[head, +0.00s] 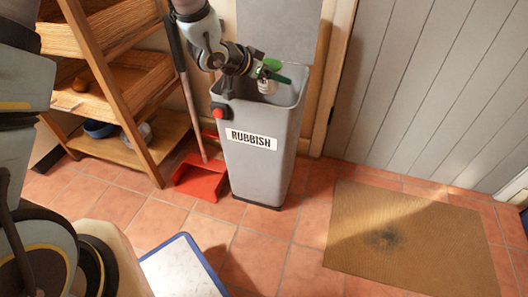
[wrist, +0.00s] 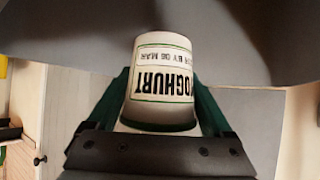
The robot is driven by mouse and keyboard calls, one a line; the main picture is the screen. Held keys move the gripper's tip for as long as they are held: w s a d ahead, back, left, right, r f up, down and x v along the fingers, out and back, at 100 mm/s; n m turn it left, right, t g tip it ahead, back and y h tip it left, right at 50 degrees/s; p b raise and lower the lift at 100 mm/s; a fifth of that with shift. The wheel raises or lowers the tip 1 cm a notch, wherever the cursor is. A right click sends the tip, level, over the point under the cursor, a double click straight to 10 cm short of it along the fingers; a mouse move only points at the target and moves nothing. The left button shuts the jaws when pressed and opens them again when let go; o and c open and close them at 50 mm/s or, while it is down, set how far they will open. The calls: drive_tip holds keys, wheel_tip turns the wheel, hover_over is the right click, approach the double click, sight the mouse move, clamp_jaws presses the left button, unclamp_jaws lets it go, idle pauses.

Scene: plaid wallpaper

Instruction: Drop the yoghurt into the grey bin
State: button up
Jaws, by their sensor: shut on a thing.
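The grey bin (head: 262,165) stands upright against the wall in the head view, with a label reading RUBBISH and its top open. My gripper (head: 270,74) is over the bin's opening, and it also shows in the wrist view (wrist: 160,115). It is shut on the yoghurt (wrist: 162,75), a white pot with green lines and dark YOGHURT lettering, upside down in the wrist view. In the head view the yoghurt (head: 266,86) is small and partly hidden by the gripper, at the level of the bin's rim.
A wooden shelf rack (head: 120,85) stands left of the bin. A red dustpan (head: 201,177) lies on the floor beside the bin. A brown doormat (head: 405,235) lies at right. A white, blue-edged board (head: 180,268) is in the front. Tiled floor between them is clear.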

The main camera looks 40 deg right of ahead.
drive_tip(key=shift+f, duration=0.15)
drive_tip(key=o, duration=1.3)
drive_tip(key=p+v, duration=0.3)
drive_tip(key=v, duration=0.7)
drive_tip(key=shift+a+r, duration=0.25)
drive_tip(key=shift+a, duration=0.05)
